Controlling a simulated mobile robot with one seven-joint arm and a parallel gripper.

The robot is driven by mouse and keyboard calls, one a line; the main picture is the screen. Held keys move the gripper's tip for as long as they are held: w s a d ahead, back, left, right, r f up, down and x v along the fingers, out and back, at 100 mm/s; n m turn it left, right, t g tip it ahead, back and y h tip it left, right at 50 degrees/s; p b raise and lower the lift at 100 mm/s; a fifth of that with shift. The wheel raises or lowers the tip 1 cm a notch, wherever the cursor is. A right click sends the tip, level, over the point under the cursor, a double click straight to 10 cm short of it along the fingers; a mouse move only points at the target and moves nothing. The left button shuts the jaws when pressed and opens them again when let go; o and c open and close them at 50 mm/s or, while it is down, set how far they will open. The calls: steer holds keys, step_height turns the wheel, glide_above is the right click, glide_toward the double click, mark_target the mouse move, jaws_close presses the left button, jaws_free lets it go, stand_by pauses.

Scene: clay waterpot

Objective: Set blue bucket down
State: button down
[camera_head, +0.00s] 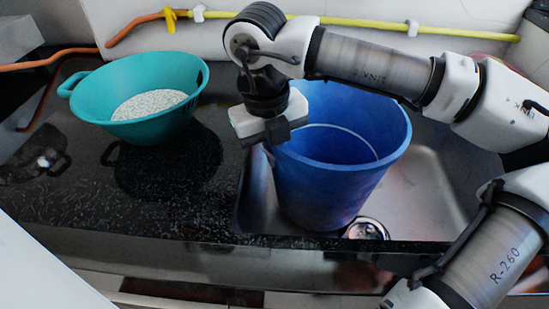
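The blue bucket (325,190) stands in or just above the metal sink on the right half of the counter, tilted slightly. Whether its base touches the sink floor cannot be told. My gripper (272,138) is at the bucket's left rim, pointing down from the wrist. Its fingers are small and partly hidden against the rim, so whether they are closed on it is unclear. A thin light handle or ring shows inside the bucket.
A teal colander (140,98) holding white grains stands on the dark counter (110,205) to the left. A yellow and orange pipe runs along the back wall. A dark pan-like object (35,155) lies far left.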

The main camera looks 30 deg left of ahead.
steer(key=shift+f, duration=0.95)
steer(key=c, duration=2.1)
jaws_free()
steer(key=shift+f, duration=0.15)
steer(key=o, duration=0.4)
steer(key=r, duration=0.4)
steer(key=r+p, duration=0.1)
steer(key=r, duration=0.3)
steer(key=s+a+r, duration=0.1)
steer(key=r, duration=0.3)
steer(key=shift+r+p, duration=0.2)
steer(key=shift+p, duration=0.2)
